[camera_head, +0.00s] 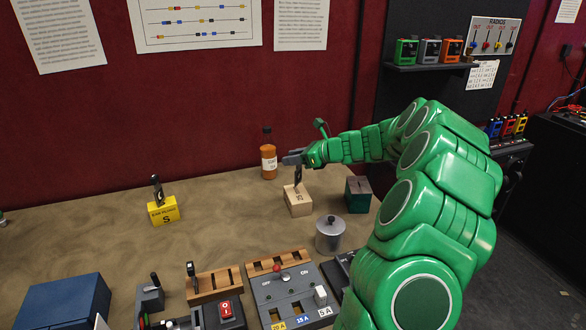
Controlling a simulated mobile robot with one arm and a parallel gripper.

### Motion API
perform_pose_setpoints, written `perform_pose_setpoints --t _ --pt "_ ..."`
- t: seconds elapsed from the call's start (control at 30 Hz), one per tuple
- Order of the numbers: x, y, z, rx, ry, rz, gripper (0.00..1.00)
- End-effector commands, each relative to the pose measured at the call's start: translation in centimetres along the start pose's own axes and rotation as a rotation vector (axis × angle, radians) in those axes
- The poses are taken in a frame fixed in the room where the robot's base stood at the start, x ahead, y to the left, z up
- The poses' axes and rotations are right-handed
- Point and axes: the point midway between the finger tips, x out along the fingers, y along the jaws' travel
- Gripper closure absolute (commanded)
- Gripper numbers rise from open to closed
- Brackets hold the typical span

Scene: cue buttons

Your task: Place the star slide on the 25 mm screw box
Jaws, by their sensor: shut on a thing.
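My gripper (292,158) is shut on a dark slide (298,174), held upright with its lower end at the top of a beige box (298,204). The slide's marking is too small to read, so I cannot tell if it is the star. The beige box stands on the sandy bench and carries a small mark that looks like 25. I cannot tell if the slide rests on the box or is just above it.
A yellow ear plugs box (164,213) holds another dark slide (157,189) at left. A sauce bottle (268,160) stands behind the beige box, a dark green box (357,196) right of it. A metal pot (330,236) and switch panel (283,292) are in front.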

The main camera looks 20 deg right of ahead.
Motion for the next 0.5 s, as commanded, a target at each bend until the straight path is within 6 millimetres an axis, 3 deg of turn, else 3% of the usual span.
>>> perform_pose_setpoints --t 0.37,0.5 --pt "1.1 -0.9 -1.1 0.001 0.001 0.001 0.95" --pt "1.9 -0.9 -2.7 0.003 0.000 0.001 0.95"
